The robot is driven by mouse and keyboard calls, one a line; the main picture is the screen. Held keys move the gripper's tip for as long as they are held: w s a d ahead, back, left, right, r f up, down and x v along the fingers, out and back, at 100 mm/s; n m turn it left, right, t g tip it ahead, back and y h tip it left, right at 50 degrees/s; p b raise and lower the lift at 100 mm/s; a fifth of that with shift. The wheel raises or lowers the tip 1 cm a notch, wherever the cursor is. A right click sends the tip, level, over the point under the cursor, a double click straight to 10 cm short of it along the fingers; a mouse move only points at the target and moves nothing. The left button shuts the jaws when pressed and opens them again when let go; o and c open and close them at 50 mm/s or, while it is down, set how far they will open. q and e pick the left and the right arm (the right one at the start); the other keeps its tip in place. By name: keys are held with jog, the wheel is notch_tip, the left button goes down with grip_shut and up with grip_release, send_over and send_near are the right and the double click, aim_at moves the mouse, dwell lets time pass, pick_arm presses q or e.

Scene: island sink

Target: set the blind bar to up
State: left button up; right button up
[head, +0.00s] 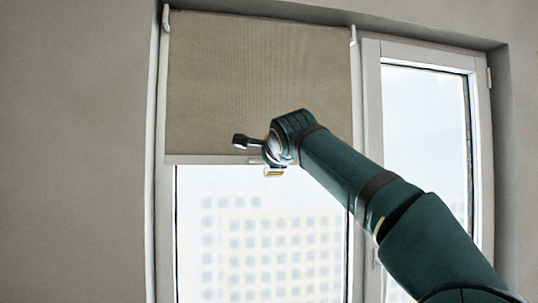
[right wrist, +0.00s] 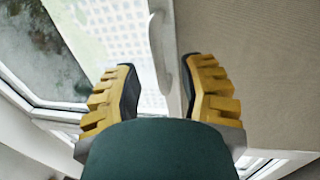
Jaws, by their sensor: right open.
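The beige roller blind (head: 255,80) hangs over the upper part of the left window pane in the head view. Its pale blind bar (head: 205,160) runs level along the bottom edge. My right gripper (head: 272,168) is at the bar, right of its middle, largely hidden behind my wrist. In the right wrist view my right gripper (right wrist: 160,82) is open, with its yellow-backed fingers spread. The blind bar (right wrist: 177,40) passes through the gap between the fingertips, with a small white curved piece beside it. I cannot tell whether a finger touches the bar. My left gripper is not in view.
A second window sash (head: 430,130) stands at the right, uncovered. White brackets (head: 165,15) hold the blind's top corners. The grey wall (head: 70,150) is bare at the left. A pale building shows outside through the glass below the bar.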

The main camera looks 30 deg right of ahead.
jog(key=shift+p+x, duration=0.3)
jog(key=shift+x, duration=0.85)
jog(key=shift+a, duration=0.1)
grip_shut()
jog(key=shift+r+p, duration=1.2)
jog(key=shift+r, duration=1.35)
grip_release()
